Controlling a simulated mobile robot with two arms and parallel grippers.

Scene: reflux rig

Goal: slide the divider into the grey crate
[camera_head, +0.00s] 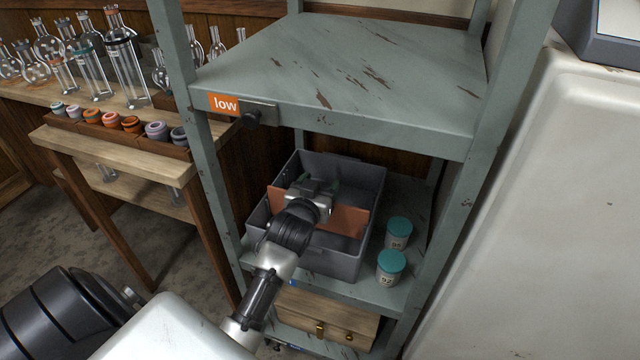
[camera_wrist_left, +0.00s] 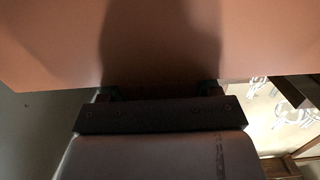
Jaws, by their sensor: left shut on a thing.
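The grey crate (camera_head: 342,264) stands on the middle shelf of the green-grey rack. The divider is a reddish-brown panel (camera_head: 348,220) that shows inside the crate's outline, crosswise, on both sides of my left gripper. My left gripper (camera_head: 316,186) is over the crate and shut on the divider. In the left wrist view the divider (camera_wrist_left: 160,45) fills the upper part, with the gripper's fingers (camera_wrist_left: 158,90) at its lower edge. The gripper and wrist hide the divider's middle. I cannot tell how deep the divider sits or whether it is in any slots. My right gripper is not in view.
Two jars with teal lids (camera_head: 398,232) (camera_head: 391,266) stand right of the crate. The upper shelf (camera_head: 350,65), labelled low, overhangs the crate, and rack posts stand close on both sides. A wooden drawer box (camera_head: 322,318) is below. Glassware stands on a bench (camera_head: 60,95) at left.

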